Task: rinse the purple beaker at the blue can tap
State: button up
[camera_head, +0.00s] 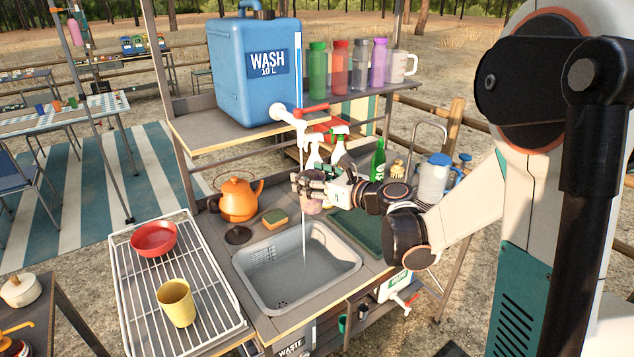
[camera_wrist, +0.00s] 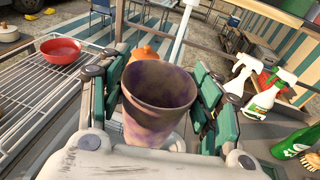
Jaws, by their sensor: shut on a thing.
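My gripper (camera_head: 312,184) is shut on the purple beaker (camera_wrist: 157,97) and holds it above the grey sink basin (camera_head: 250,297). In the wrist view its mouth faces the camera, and dark brownish smears show on its purple wall. In the head view only a small pinkish part of the beaker (camera_head: 312,207) shows below the fingers. The blue can (camera_head: 240,75) stands on the shelf, with a white tap (camera_head: 284,115) and a red lever (camera_head: 314,109). A thin pale stream (camera_head: 304,243) runs down into the basin beside the beaker. I cannot tell whether it touches the beaker.
A drying rack (camera_head: 205,318) at left holds a red bowl (camera_head: 154,238) and a yellow cup (camera_head: 176,302). An orange kettle (camera_head: 239,199) and a sponge (camera_head: 275,218) stand behind the basin. Spray bottles (camera_wrist: 266,99) and a green bottle (camera_head: 377,160) are near my gripper.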

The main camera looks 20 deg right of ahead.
aim_at(312, 173)
jog(key=shift+w+a+f+b, duration=0.15)
jog(key=shift+w+a+b, duration=0.05)
jog(key=shift+w, duration=0.6)
jog(key=shift+w+a+f+b, duration=0.15)
jog(key=shift+w+a+f, duration=0.05)
jog(key=shift+w, duration=0.55)
jog(key=shift+w+a+f+b, duration=0.15)
jog(key=shift+w+a+b, duration=0.05)
jog(key=shift+w, duration=0.6)
jog(key=shift+d, duration=0.2)
jog(key=shift+w+d, duration=0.15)
jog(key=shift+d, duration=0.25)
jog(key=shift+s+d, duration=0.35)
jog(key=shift+s, duration=0.95)
jog(key=shift+s+d, duration=0.3)
jog(key=shift+s, duration=1)
jog(key=shift+s+d, duration=0.35)
jog(key=shift+s, duration=0.95)
